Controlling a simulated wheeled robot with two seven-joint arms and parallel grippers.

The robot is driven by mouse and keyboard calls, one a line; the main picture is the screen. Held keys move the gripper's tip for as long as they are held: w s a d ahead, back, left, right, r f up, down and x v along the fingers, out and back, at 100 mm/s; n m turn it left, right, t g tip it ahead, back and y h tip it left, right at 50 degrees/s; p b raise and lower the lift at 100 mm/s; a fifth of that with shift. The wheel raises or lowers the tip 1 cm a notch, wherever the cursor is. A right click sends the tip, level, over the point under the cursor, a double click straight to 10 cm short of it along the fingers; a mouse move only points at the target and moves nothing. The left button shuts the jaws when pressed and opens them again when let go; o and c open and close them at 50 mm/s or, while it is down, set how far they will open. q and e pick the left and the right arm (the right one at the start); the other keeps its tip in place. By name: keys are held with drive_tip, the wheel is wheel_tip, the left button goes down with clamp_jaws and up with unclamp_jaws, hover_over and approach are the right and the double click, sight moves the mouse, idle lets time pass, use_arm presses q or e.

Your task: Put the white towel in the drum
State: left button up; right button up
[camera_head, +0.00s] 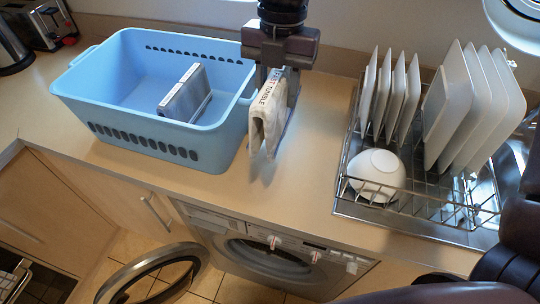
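The white towel (267,112), folded with dark lettering along its top edge, hangs upright over the counter just right of the blue basket. The gripper (277,130) that comes down from the top centre is shut on it, with a finger on each side. I take this as my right gripper, since the only other arm links in view are at the right edge. My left gripper is not in view. The washing machine (320,268) stands under the counter. Its drum opening (268,258) is seen steeply from above, with the inside mostly hidden. Its round door (150,272) is swung open to the left.
The blue basket (88,95) holds a grey folded cloth (187,96). A dish rack (432,205) with several white plates (470,100) and a white bowl (376,175) stands at the right. The counter (290,195) in front of the towel is clear. A toaster (45,25) stands at the far left.

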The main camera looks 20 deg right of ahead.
sight(280, 124)
drive_tip(key=f, duration=0.2)
drive_tip(key=s+f, duration=0.1)
drive_tip(key=f, duration=0.1)
drive_tip(key=s+f, duration=0.1)
drive_tip(key=f, duration=0.1)
drive_tip(key=shift+s+f+b, duration=0.15)
drive_tip(key=shift+s+b, duration=0.05)
drive_tip(key=shift+b, duration=0.2)
drive_tip(key=f, duration=0.8)
drive_tip(key=w+f, duration=0.1)
drive_tip(key=f, duration=0.3)
drive_tip(key=shift+f+p, duration=0.2)
drive_tip(key=shift+p, duration=0.15)
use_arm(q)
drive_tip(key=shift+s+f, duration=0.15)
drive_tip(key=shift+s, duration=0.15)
use_arm(e)
drive_tip(key=shift+f, duration=0.1)
drive_tip(key=o, duration=1.2)
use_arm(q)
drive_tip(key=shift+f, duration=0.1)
